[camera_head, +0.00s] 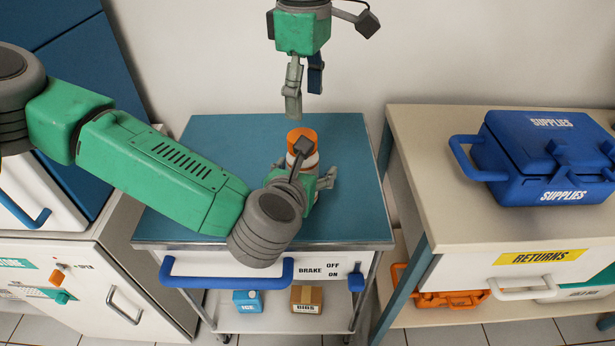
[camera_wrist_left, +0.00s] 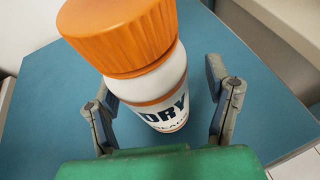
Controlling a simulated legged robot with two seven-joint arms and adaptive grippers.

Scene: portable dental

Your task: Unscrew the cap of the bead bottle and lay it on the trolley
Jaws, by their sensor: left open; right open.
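The bead bottle (camera_wrist_left: 165,90) is white with an orange band and dark lettering. It stands upright on the trolley's blue top (camera_head: 240,135). Its ribbed orange cap (camera_head: 301,137) is on the bottle; it also shows in the left wrist view (camera_wrist_left: 120,35). My left gripper (camera_wrist_left: 168,100) is open, with one finger on each side of the bottle's body; in the head view my arm hides much of the bottle. My right gripper (camera_head: 304,92) hangs above and behind the cap, pointing down, open and empty, apart from the bottle.
A cream table (camera_head: 425,150) at the right bears a blue supplies case (camera_head: 545,155). A white cabinet (camera_head: 90,270) stands at the left. The trolley has a blue handle (camera_head: 228,275) in front and boxes on its lower shelf. Its top is clear around the bottle.

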